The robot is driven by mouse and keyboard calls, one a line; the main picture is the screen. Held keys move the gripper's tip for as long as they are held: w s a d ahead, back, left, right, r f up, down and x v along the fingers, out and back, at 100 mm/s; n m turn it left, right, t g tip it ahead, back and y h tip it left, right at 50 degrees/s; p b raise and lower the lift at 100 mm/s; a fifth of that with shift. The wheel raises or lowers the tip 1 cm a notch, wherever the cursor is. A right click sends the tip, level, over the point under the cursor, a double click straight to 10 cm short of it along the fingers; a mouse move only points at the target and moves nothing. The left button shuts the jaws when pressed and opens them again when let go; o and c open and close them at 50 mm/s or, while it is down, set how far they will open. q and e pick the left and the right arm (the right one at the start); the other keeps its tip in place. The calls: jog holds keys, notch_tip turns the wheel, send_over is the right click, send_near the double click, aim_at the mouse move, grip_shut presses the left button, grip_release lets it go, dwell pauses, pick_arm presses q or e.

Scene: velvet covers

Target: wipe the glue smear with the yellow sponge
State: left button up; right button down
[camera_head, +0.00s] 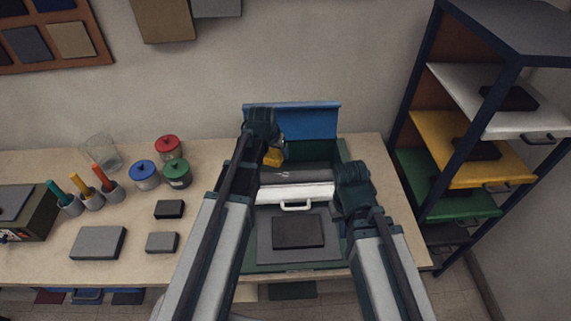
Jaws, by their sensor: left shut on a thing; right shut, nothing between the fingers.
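The yellow sponge (273,157) is in my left gripper (272,143), which is shut on it at the back left of an open green case (343,152). The sponge is partly hidden by the gripper, and I cannot tell whether it touches the surface below. My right gripper (352,174) is shut and empty, over the right side of the case. I cannot make out the glue smear; my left arm hides part of the case.
The case's blue lid (305,121) stands raised behind it. In the case are a white handled piece (310,192) and a dark block (298,231) on a grey panel (327,248). Lidded jars (145,176) and grey blocks (98,243) stand left. A shelf rack (465,150) stands right.

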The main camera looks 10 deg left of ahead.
pick_arm(q)
jog(key=shift+f+b, duration=0.45)
jog(key=shift+f, duration=0.1)
pick_arm(e)
jog(key=shift+a+f, duration=0.15)
jog(key=shift+f, duration=0.4)
